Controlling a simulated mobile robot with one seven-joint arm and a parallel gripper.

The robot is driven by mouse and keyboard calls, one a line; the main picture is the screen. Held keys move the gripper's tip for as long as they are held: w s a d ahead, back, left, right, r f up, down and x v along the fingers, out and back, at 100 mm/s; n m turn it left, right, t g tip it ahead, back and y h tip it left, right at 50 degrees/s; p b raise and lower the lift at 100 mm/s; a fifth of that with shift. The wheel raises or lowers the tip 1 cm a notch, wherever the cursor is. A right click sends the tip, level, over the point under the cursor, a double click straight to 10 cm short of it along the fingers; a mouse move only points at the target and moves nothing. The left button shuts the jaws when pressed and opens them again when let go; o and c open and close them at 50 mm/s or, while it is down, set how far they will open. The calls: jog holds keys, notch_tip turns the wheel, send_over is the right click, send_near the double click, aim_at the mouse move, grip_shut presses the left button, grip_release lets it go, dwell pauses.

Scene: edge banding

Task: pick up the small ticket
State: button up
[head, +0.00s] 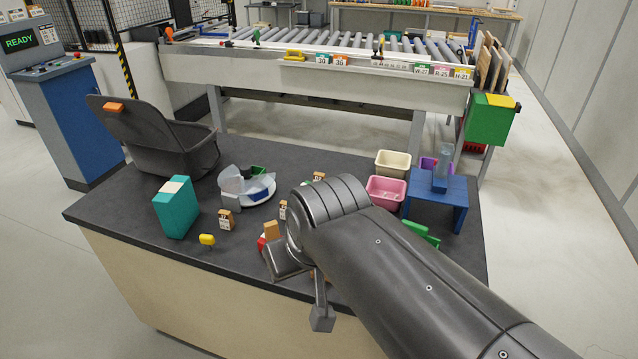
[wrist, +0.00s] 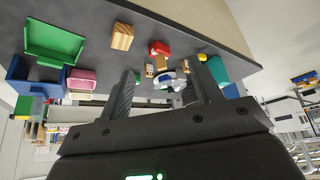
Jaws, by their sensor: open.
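Several small wooden blocks with white printed faces stand on the dark table; which one is the small ticket I cannot tell. In the head view one printed block (head: 226,220) is left of my arm, another (head: 283,210) is close beside my arm, and a third (head: 318,177) is farther back. The wrist view also shows small printed blocks (wrist: 149,70) beyond my fingers. My gripper (wrist: 166,80) is open, with nothing between its fingers, above the table's front part. In the head view my arm hides much of it.
A plain wooden block (wrist: 122,36) and green tray (wrist: 55,42) show in the wrist view. A pink bin (head: 385,193) and blue stand (head: 437,190) are right.

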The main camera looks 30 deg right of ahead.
jog(key=w+d+r+m+h, duration=0.1)
jog(key=w+d+r+m, duration=0.2)
jog(key=w, duration=1)
jog(key=m+g+h, duration=0.2)
jog(key=m, duration=0.4)
send_over(318, 176)
jog(key=s+a, duration=0.2)
notch_tip(318, 176, down, 15)
jog(key=x, duration=0.6)
jog(key=shift+s, duration=0.1)
jog(key=x, duration=0.5)
jog(key=shift+s+f, duration=0.2)
jog(key=shift+s, duration=0.1)
jog(key=c, duration=1.1)
jog(key=shift+r, duration=0.1)
